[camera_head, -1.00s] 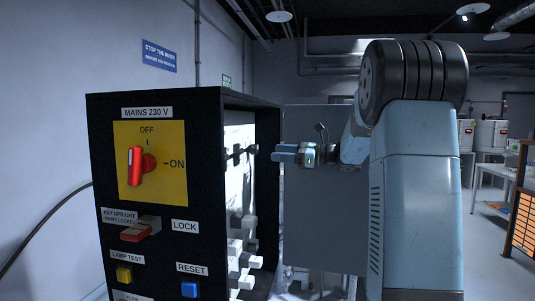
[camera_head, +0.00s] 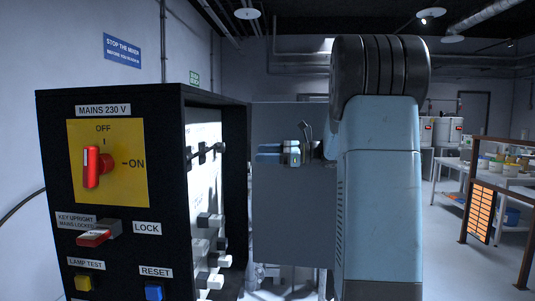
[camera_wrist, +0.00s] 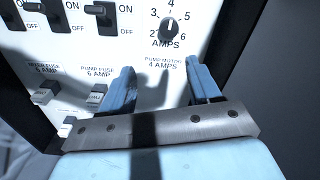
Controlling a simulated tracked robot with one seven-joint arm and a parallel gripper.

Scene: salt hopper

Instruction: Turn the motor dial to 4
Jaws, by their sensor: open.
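The motor dial (camera_wrist: 168,30) is a round black knob with a white mark on the white panel in the wrist view. Numbers from 2 to 6 ring it, with 4 at the top and AMPS below. Its white mark points upward, seemingly slightly right; the exact number is unclear. A label under it reads PUMP MOTOR 4 AMPS. My gripper (camera_wrist: 161,72) is open and empty, its two blue fingers apart below the dial in the picture, not around it. In the head view my gripper (camera_head: 268,153) is right of the cabinet's lit panel; the dial cannot be made out there.
The black cabinet (camera_head: 62,185) carries a red mains switch (camera_head: 92,166), a red key lock (camera_head: 94,237) and push buttons. Black ON/OFF switches (camera_wrist: 100,14) and fuse holders (camera_wrist: 97,95) sit left of the dial. A grey board (camera_head: 290,225) stands behind my gripper.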

